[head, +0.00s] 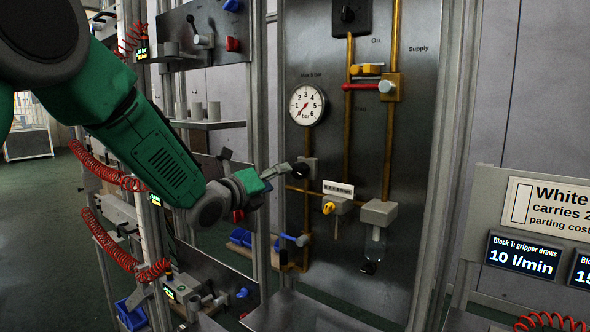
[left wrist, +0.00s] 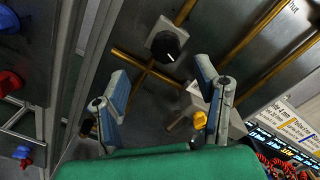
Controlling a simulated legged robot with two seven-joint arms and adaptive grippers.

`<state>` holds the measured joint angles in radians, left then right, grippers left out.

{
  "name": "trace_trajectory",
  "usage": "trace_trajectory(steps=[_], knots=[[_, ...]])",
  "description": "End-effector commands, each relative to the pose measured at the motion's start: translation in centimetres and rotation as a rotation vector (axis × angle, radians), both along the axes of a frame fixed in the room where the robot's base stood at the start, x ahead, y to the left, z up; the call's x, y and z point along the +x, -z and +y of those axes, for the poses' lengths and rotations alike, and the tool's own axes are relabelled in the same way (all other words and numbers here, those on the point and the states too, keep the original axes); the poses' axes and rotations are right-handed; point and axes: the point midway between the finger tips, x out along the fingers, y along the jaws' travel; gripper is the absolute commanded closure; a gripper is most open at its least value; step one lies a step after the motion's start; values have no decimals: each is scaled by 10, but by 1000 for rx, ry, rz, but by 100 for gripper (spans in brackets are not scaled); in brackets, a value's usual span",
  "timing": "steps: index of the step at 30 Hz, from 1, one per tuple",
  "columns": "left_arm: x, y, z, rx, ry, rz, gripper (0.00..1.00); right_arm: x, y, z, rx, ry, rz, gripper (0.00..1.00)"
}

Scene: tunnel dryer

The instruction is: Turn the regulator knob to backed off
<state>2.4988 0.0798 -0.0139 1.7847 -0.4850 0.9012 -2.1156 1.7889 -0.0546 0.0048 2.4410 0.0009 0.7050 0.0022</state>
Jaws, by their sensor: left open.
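The regulator knob (head: 300,169) is a black round knob on a grey square block, left of centre on the steel panel. In the left wrist view the knob (left wrist: 169,44) shows a white mark on its lower right side. My left gripper (head: 282,170) is just left of the knob in the head view and partly overlaps its surroundings. In the left wrist view my left gripper (left wrist: 160,70) is open and empty, its fingers spread below the knob. The knob lies beyond the fingertips, apart from them. My right gripper is in neither view.
A pressure gauge (head: 307,105) sits above the knob. Brass pipes (head: 350,125) run across the panel. A yellow knob (head: 328,208) on a valve and a glass bowl (head: 376,245) are to the right. A blue-handled valve (head: 297,239) is below. A metal post (head: 260,100) stands left.

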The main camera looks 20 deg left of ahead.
Motion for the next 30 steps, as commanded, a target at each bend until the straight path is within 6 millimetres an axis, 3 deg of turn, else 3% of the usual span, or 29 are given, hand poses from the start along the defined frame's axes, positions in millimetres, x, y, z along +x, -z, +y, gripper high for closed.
trace_trajectory(steps=[6,12,25,30], knots=[[43,-2,-16,-1,1,0,44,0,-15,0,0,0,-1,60],[67,-1,-22,-3,0,0,44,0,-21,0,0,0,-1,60],[76,0,-25,-2,-1,1,44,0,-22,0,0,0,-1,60],[76,0,-25,-1,-1,2,93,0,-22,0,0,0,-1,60]])
